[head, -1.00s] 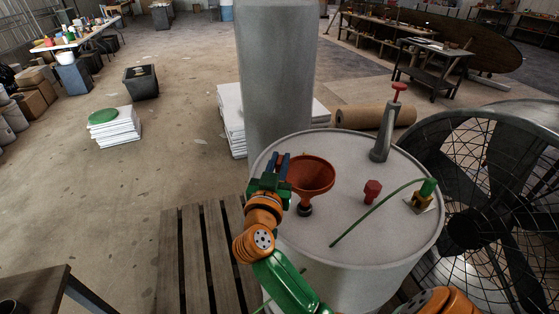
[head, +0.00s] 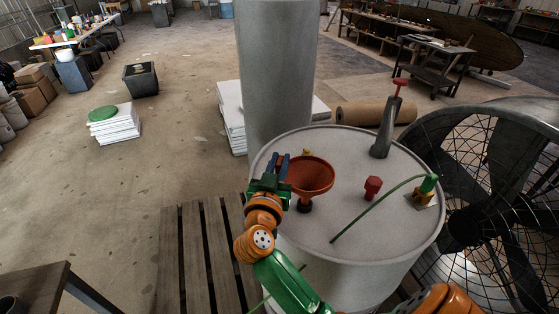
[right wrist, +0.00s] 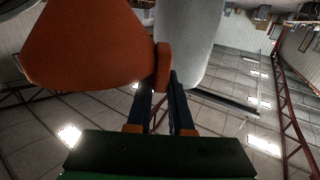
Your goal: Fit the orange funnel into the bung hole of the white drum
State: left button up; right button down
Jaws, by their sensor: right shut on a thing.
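The white drum (head: 330,232) stands upright in front of me. The orange funnel (head: 310,175) is upright over the near left of its lid, wide mouth up. My right gripper (head: 280,166) is shut on the funnel's left rim side. In the right wrist view the fingers (right wrist: 163,98) close on a tab beside the funnel's orange cone (right wrist: 90,45). My left gripper is not in view.
On the lid stand a grey pump with a red handle (head: 386,125), a red plug (head: 372,187) and a green rod (head: 380,207) by a yellow fitting. A grey column (head: 277,70) rises behind the drum. A large fan (head: 480,210) stands close right; a slatted pallet (head: 195,250) lies left.

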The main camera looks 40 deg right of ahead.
jog(key=shift+f+b, duration=0.8)
jog(key=shift+f, duration=1)
jog(key=c, duration=0.7)
grip_release()
jog(key=shift+c, duration=0.2)
jog(key=b+v, duration=0.1)
jog(key=v, duration=0.6)
